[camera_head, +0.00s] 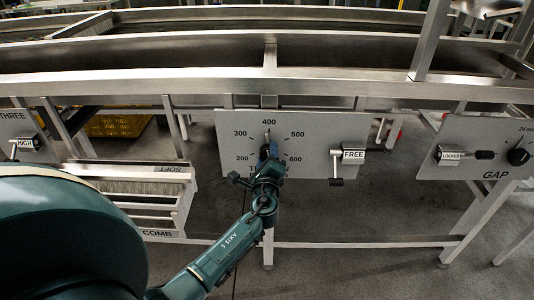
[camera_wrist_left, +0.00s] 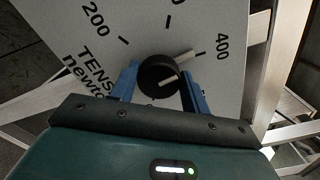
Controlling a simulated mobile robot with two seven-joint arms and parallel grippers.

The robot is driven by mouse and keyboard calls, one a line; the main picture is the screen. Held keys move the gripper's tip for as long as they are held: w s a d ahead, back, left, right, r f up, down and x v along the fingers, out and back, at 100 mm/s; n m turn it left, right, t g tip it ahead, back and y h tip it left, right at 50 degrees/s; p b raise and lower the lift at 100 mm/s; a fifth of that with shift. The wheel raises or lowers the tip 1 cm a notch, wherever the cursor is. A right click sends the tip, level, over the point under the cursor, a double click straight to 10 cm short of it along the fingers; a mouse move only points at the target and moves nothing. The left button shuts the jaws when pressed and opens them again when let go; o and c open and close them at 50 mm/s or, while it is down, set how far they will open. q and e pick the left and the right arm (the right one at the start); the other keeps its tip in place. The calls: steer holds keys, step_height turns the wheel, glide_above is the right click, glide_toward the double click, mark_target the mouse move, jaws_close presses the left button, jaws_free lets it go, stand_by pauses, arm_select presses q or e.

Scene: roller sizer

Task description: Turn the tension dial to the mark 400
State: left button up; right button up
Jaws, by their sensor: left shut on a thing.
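The tension dial (camera_wrist_left: 158,73) is a black round knob with a light pointer on a grey plate (camera_head: 318,128) marked 200 to 600. My left gripper (camera_head: 268,154) is shut on the dial, and its blue fingers (camera_wrist_left: 160,90) sit on both sides of the knob in the left wrist view. The pointer (camera_wrist_left: 181,59) points toward the 400 numeral (camera_wrist_left: 222,47), at or very near its mark; the exact alignment is hard to tell. In the head view the gripper covers most of the dial and part of the plate's lower lettering. My right gripper is not in view.
A lever labelled FREE (camera_head: 353,154) is on the plate's right side. A GAP panel (camera_head: 450,160) with a LOCKED latch and black knob stands further right. A COMB unit (camera_head: 150,205) is at left. A metal rail (camera_head: 200,82) runs above the plate.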

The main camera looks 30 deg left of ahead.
arm_select(q)
steer(key=shift+r+m, duration=0.15)
steer(key=shift+m, duration=0.25)
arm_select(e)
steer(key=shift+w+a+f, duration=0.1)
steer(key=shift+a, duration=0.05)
arm_select(q)
steer(key=shift+m+p, duration=0.3)
steer(key=shift+m, duration=0.1)
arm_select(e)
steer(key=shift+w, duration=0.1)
arm_select(q)
steer(key=o, duration=1)
